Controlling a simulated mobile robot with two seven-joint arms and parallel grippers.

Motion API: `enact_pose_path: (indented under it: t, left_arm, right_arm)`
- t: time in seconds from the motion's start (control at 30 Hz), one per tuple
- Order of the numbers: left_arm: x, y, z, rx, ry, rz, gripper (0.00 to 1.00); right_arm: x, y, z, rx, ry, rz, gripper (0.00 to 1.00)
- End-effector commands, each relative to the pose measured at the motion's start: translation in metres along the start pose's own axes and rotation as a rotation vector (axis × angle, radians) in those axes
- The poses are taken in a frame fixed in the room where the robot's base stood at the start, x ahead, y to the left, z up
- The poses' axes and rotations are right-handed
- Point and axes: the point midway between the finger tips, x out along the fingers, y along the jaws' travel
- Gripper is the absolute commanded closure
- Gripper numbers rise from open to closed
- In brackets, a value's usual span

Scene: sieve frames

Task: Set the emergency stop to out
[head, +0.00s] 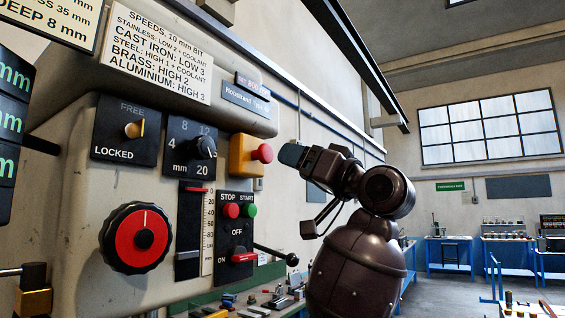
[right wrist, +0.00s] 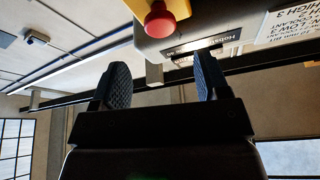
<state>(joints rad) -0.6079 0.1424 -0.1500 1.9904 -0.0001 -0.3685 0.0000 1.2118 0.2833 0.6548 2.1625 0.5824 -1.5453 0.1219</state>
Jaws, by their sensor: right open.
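The emergency stop is a red mushroom button (head: 262,153) on a yellow box (head: 243,156), fixed to the right side of the machine's front. In the right wrist view the red button (right wrist: 159,20) shows at the top, beyond the fingertips, with part of the yellow box (right wrist: 178,8) behind it. My right gripper (head: 290,154) is just right of the button in the head view, apart from it. Its two dark padded fingers (right wrist: 160,85) are spread with nothing between them. I cannot tell whether the button is pressed in or out. My left gripper is not in view.
Left of the yellow box are a depth dial (head: 203,147), a FREE/LOCKED knob (head: 135,130) and a big red handwheel (head: 141,237). Below are red and green START/STOP buttons (head: 240,210) and a black-knobbed lever (head: 291,259). Blue workbenches (head: 450,250) stand far right.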

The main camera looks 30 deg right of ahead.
Motion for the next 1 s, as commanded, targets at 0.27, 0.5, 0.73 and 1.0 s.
enact_pose_path:
  t: [0.27, 0.5, 0.73, 1.0]
  left_arm:
    - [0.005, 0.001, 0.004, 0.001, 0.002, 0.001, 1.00]
    - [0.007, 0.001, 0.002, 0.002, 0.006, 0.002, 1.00]
    - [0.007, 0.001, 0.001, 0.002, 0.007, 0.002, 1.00]
    - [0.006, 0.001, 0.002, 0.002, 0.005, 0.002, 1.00]
  right_arm:
    - [-0.033, 0.000, 0.000, -0.001, 0.000, 0.001, 0.31]
    - [-0.039, -0.001, 0.000, 0.000, -0.001, 0.000, 0.31]
    - [-0.038, -0.001, 0.000, 0.000, 0.000, 0.000, 0.31]
    - [-0.036, 0.002, 0.004, 0.000, -0.007, 0.006, 0.31]
